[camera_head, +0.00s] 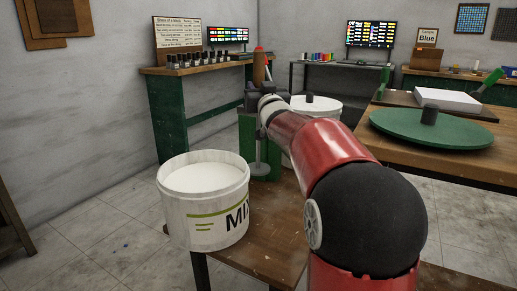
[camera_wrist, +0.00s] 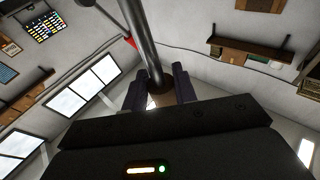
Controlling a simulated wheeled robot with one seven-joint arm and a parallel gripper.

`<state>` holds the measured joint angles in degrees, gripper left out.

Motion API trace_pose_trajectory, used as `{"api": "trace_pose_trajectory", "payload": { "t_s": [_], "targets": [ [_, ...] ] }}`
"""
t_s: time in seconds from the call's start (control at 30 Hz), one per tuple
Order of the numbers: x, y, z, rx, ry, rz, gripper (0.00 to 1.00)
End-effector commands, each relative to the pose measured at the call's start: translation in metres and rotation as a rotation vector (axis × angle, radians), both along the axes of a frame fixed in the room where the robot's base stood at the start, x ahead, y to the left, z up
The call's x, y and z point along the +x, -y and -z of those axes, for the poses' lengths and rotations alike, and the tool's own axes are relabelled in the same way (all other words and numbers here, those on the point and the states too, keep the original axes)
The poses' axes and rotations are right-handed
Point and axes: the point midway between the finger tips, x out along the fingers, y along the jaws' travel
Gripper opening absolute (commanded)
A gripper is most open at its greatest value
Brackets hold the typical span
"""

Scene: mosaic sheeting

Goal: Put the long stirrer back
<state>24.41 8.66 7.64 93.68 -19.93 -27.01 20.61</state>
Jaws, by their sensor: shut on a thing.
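The long stirrer has a brown handle (camera_head: 259,70) with a red top and a grey shaft (camera_head: 258,148) that ends in a round grey disc low down. It stands about upright. My gripper (camera_wrist: 159,92) is shut around the brown lower part of the stirrer (camera_wrist: 147,45), whose metal shaft runs up out of the wrist view. In the head view my red arm reaches to it and covers part of it. A green stand (camera_head: 274,160) is just behind and below the disc; I cannot tell if they touch.
A white mixing bucket (camera_head: 203,234) stands on the wooden table (camera_head: 272,255) at front left. Another white bucket (camera_head: 325,106) is behind my arm. A green round turntable (camera_head: 420,134) lies on the right bench. A green bench (camera_head: 172,119) with small jars lines the back wall.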

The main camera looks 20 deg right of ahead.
Motion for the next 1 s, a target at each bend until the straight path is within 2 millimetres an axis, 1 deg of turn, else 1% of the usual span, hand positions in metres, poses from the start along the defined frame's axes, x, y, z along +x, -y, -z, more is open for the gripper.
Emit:
{"api": "trace_pose_trajectory", "payload": {
  "t_s": [0.03,0.2,0.3,0.4,0.63,0.8,0.9,1.0],
  "targets": [
    [0.000,0.000,0.016,0.002,-0.003,-0.001,0.00],
    [0.000,0.000,0.060,0.001,-0.002,0.000,0.00],
    [0.000,0.000,0.084,0.001,-0.002,0.000,0.00],
    [0.000,0.000,0.102,0.001,0.000,0.000,0.00],
    [0.000,0.000,0.122,0.001,0.001,0.000,0.00],
    [0.000,0.000,0.149,0.000,-0.001,0.000,0.00],
    [0.000,0.000,0.156,0.001,0.003,0.000,0.00],
    [0.000,0.000,0.157,0.000,0.003,0.000,0.00]
  ]
}}
